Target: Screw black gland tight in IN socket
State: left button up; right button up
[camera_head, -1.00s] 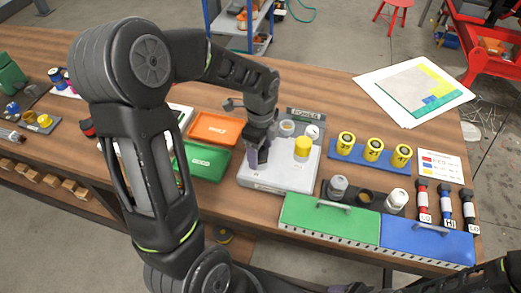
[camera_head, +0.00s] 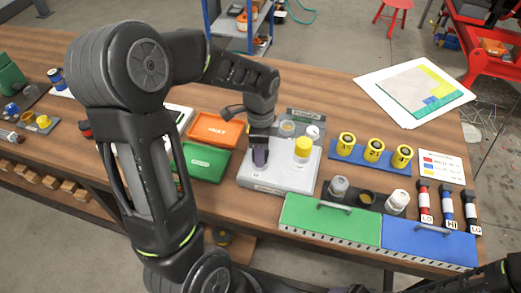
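My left gripper (camera_head: 260,160) points down over the left part of a light grey box (camera_head: 275,182) on the bench. Its fingertips are at or just above the box's top face. The fingers are seen edge-on, so I cannot tell whether they are open or shut. I cannot make out the black gland or the IN label; the gripper hides that spot. A yellow-capped clear piece (camera_head: 303,148) stands upright on the box, right of the gripper. My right arm shows only in part along the bottom edge, and its finger state cannot be seen.
An orange tray (camera_head: 215,130) and a green tray (camera_head: 203,162) lie left of the box. A blue rack with yellow cylinders (camera_head: 372,150) stands to the right. Green (camera_head: 330,222) and blue (camera_head: 428,243) lidded boxes line the front edge.

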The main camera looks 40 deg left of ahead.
pick_arm(q)
jog(key=c, duration=0.8)
jog(key=m+p, duration=0.1)
jog(key=m, duration=0.1)
jog(key=shift+r+m, duration=0.1)
jog(key=shift+m, duration=1.2)
jog(key=shift+m+p, duration=0.55)
jog(key=shift+m, duration=0.45)
jog(key=shift+m+p, duration=0.4)
jog(key=shift+m, duration=0.8)
jog(key=o, duration=1.4)
